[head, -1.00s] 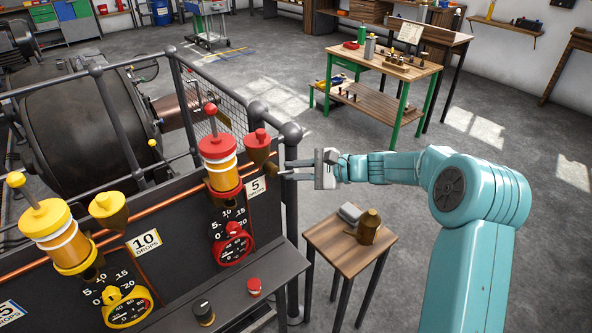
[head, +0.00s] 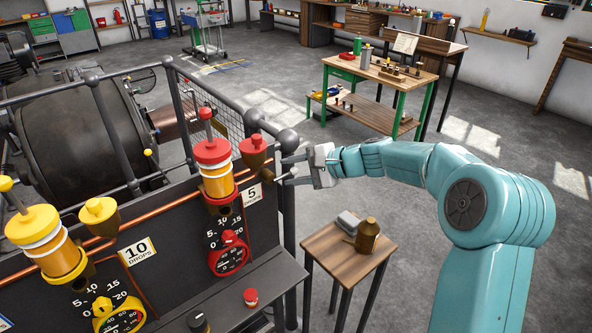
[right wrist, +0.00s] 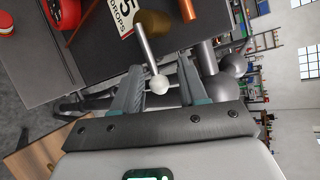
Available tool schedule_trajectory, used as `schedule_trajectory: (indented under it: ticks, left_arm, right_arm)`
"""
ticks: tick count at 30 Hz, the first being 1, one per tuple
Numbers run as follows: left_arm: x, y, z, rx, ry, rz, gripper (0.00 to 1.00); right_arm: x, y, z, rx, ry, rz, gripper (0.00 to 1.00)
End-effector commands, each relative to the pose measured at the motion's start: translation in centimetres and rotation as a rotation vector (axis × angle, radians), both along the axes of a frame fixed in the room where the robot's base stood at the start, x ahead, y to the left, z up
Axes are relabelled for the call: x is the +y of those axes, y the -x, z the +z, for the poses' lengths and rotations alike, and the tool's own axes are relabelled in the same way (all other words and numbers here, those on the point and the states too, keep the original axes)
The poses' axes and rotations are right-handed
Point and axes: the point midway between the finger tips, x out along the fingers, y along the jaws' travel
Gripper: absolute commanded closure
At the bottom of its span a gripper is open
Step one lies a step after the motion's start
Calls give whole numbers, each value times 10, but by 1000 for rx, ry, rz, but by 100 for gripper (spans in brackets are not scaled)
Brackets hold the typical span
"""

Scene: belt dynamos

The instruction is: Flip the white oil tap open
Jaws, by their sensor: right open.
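The white oil tap (right wrist: 158,84) shows in the right wrist view as a pale grey lever with a white ball on its end. Its rod runs up toward a brass-brown fitting beside the 5 drops card (right wrist: 124,14). My right gripper (head: 287,170) is open at the right end of the dark panel, beside the red-topped funnel (head: 255,160). In the right wrist view its two fingers (right wrist: 158,80) stand on either side of the ball, with visible space around it. The lever is hard to make out in the head view. My left gripper is not in view.
Red (head: 215,175) and yellow (head: 45,240) oilers stand on the dark panel above their dials. A grey guard rail (head: 110,140) is behind it. A small wooden table (head: 325,248) with a brown can (head: 368,236) stands below my right arm.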

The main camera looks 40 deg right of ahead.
Motion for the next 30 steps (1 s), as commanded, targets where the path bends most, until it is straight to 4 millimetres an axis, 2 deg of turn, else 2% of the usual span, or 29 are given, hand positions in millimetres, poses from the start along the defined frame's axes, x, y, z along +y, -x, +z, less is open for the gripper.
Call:
schedule_trajectory:
  ticks: [5, 15, 21, 25, 30]
  left_arm:
    - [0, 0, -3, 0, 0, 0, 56]
    - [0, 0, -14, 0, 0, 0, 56]
    - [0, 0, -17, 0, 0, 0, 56]
    - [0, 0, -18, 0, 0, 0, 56]
    - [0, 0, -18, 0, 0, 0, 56]
  right_arm:
    - [-8, 10, 5, -1, 0, -2, 58]
    - [-50, 76, 42, -2, 3, -6, 58]
    - [-70, 108, 61, -1, 3, -4, 58]
    - [-77, 119, 68, 0, 1, -3, 58]
    - [-80, 124, 71, 0, 1, -1, 58]
